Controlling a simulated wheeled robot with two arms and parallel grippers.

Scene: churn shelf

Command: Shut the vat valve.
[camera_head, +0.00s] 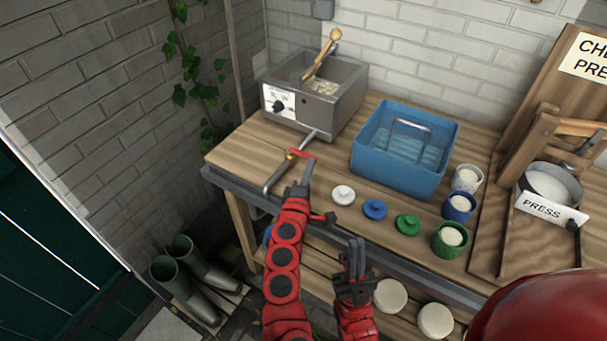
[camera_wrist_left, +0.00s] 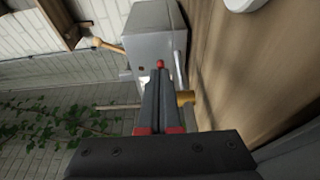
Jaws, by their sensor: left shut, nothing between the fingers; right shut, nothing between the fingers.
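The vat (camera_head: 335,108) is a grey metal box with a dial, at the back left of the bench. Its outlet pipe (camera_head: 275,180) runs forward to the bench edge, with a brass valve body (camera_head: 290,156) and a red lever (camera_head: 301,153). The lever appears to lie crosswise to the pipe, pointing right. My left gripper (camera_head: 306,168) is shut and empty, its tips close by the lever's right end; contact cannot be told. In the left wrist view, the red lever end (camera_wrist_left: 160,63) shows just beyond the fingertips, and the brass part (camera_wrist_left: 186,98) beside them. My right gripper (camera_head: 356,245) is shut and empty, before the bench's front edge.
A blue basin (camera_head: 390,175) stands right of the vat. White, blue and green lids (camera_head: 408,224) and several small pots (camera_head: 449,239) sit in front of it. A wooden press (camera_head: 545,150) stands at right.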

